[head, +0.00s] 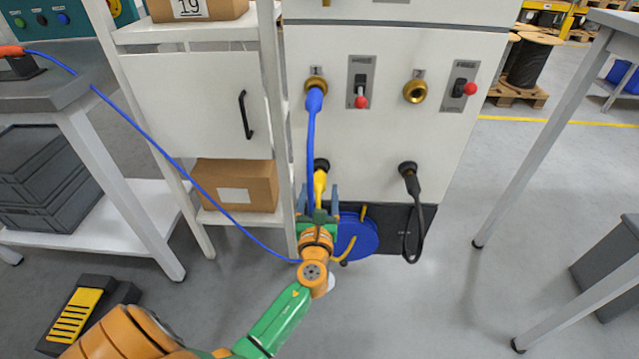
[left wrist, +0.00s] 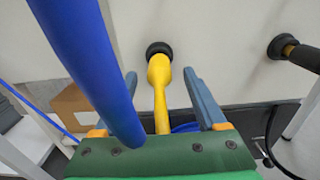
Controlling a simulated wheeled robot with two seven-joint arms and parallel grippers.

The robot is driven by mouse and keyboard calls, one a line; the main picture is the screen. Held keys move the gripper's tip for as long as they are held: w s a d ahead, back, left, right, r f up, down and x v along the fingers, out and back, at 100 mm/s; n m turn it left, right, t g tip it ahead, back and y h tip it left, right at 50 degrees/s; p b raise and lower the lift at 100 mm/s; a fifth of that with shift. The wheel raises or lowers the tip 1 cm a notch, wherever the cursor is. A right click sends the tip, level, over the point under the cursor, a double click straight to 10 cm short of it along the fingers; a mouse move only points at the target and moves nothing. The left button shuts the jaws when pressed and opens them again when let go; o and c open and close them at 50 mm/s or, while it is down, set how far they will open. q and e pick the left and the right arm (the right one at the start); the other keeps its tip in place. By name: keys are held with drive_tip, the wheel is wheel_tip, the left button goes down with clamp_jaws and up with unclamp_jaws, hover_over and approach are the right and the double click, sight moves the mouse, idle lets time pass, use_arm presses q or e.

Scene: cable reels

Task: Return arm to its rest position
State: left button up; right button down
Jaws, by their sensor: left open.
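My left arm reaches up from the bottom of the head view. My left gripper (head: 318,192) is open, close in front of the white cabinet's lower panel. In the left wrist view its two blue-grey fingers (left wrist: 160,82) stand apart on either side of a yellow plug (left wrist: 158,72), with gaps between them and the plug. In the head view the yellow plug (head: 320,183) points into a black socket. A blue plug (head: 314,101) is in the left brass socket above, and its blue cable (left wrist: 90,60) crosses in front of the left finger. My right gripper is not in view.
A blue cable reel (head: 357,236) sits low behind my gripper. A black plug with a hanging cable (head: 412,205) is to its right. The white cabinet (head: 440,130) has two switches and an empty brass socket (head: 415,91). A shelf with a cardboard box (head: 250,187) stands left.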

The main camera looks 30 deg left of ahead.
use_arm(q)
drive_tip(key=v, duration=0.4)
drive_tip(key=s+d+f+n+g+h, duration=0.2)
drive_tip(key=f+n, duration=0.1)
drive_tip(key=f, duration=0.5)
drive_tip(key=s+d+f+n+g+h, duration=0.1)
drive_tip(key=s+f+n+g+h, duration=0.1)
drive_tip(key=f, duration=0.6)
drive_tip(key=s+d+f+n+g+h, duration=0.25)
drive_tip(key=s+f+n, duration=0.25)
drive_tip(key=s+f, duration=0.25)
drive_tip(key=s+d+f+n+g+h, duration=0.1)
drive_tip(key=s+d+f+n+g, duration=0.15)
drive_tip(key=s+f+n, duration=0.4)
drive_tip(key=s+f+n+g+h+p, duration=0.1)
drive_tip(key=s+f+n+g, duration=0.2)
drive_tip(key=s+n, duration=0.45)
drive_tip(key=s+f+n+g+h+p, duration=0.15)
drive_tip(key=s+f+n, duration=0.25)
drive_tip(key=s, duration=0.7)
wheel_tip(320, 180, up, 16)
drive_tip(key=p, duration=1.6)
drive_tip(key=shift+w+d+r+m+g+y, duration=0.2)
drive_tip(key=shift+r+m+g+y, duration=0.1)
drive_tip(key=shift+g+y, duration=0.15)
